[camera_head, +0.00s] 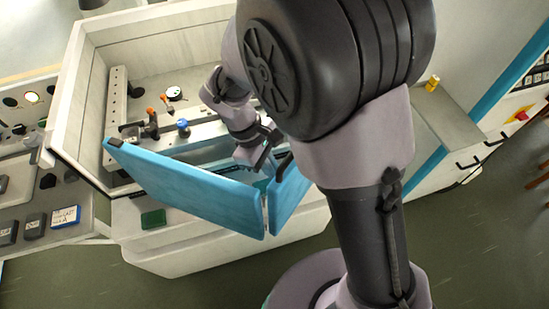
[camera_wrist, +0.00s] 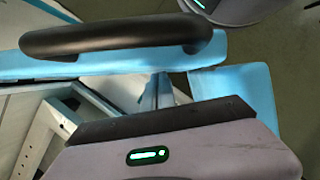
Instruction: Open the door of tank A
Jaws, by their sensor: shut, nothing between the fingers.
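A blue door panel (camera_head: 190,190) stands at an angle at the front of the white-walled tank (camera_head: 82,65). A second blue panel (camera_head: 287,200) meets it closely at the near corner, forming a V. I cannot read a label naming the tank. My gripper (camera_head: 264,158) is shut and empty, above the space between the panels near a black handle (camera_head: 284,166). In the wrist view the black handle (camera_wrist: 115,35) crosses the top, apart from my gripper's dark front edge (camera_wrist: 150,117). My arm hides part of the tank's right side.
Inside the tank are a rail with clamps (camera_head: 150,125) and a blue knob (camera_head: 183,127). A control console (camera_head: 35,225) stands at left. A grey counter (camera_head: 445,125) with a yellow object (camera_head: 432,83) is at right. Green floor (camera_head: 200,285) is open in front.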

